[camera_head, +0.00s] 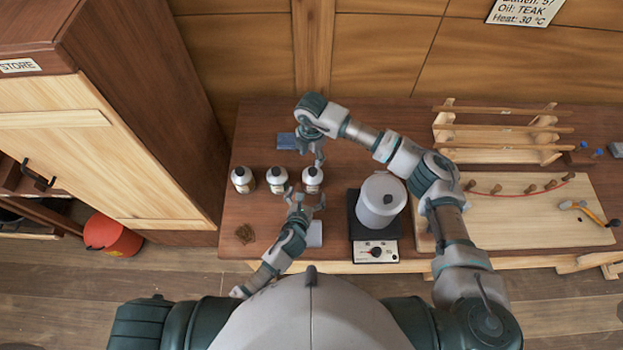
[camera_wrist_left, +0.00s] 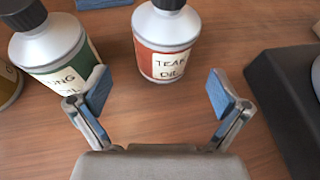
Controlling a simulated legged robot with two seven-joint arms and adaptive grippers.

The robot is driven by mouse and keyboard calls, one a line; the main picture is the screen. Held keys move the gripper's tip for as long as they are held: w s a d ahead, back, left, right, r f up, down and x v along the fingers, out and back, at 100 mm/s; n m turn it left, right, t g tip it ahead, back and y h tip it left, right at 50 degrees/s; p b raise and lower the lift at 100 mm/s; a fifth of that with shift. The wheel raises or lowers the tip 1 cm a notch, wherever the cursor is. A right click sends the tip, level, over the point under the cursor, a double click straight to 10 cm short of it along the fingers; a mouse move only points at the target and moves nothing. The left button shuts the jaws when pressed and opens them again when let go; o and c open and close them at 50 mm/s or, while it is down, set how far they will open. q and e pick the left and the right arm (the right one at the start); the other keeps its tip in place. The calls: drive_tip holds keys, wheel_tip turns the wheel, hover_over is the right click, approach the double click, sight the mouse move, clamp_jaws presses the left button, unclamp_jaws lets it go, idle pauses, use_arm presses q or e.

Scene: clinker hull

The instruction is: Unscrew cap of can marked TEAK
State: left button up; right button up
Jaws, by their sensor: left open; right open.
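The can marked TEAK (camera_head: 312,180) is the rightmost of three cans in a row on the bench. In the left wrist view the TEAK can (camera_wrist_left: 166,48) stands upright with a red label and a dark cap (camera_wrist_left: 168,4). My left gripper (camera_head: 306,199) is open in front of it; in the wrist view its blue-padded fingers (camera_wrist_left: 156,92) are spread to either side of the can's near side, apart from it. My right gripper (camera_head: 319,158) is open and empty, just behind and above the TEAK can. Its fingertips are small in the head view.
A green-labelled can (camera_wrist_left: 50,48) stands close left of TEAK, with another can (camera_head: 243,180) beyond it. A grey pot (camera_head: 381,200) on a black heater (camera_head: 376,250) stands to the right.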

sight(313, 181)
use_arm(q)
drive_tip(key=x, duration=0.6)
drive_tip(key=shift+w+d, duration=0.25)
drive_tip(key=shift+d, duration=0.25)
use_arm(e)
drive_tip(key=shift+s+d+r, duration=0.1)
drive_tip(key=shift+s+d, duration=0.05)
drive_tip(key=shift+d, duration=0.3)
use_arm(q)
drive_tip(key=shift+w+f, duration=0.2)
drive_tip(key=shift+w, duration=0.1)
drive_tip(key=shift+a, duration=0.1)
use_arm(e)
drive_tip(key=shift+a, duration=0.2)
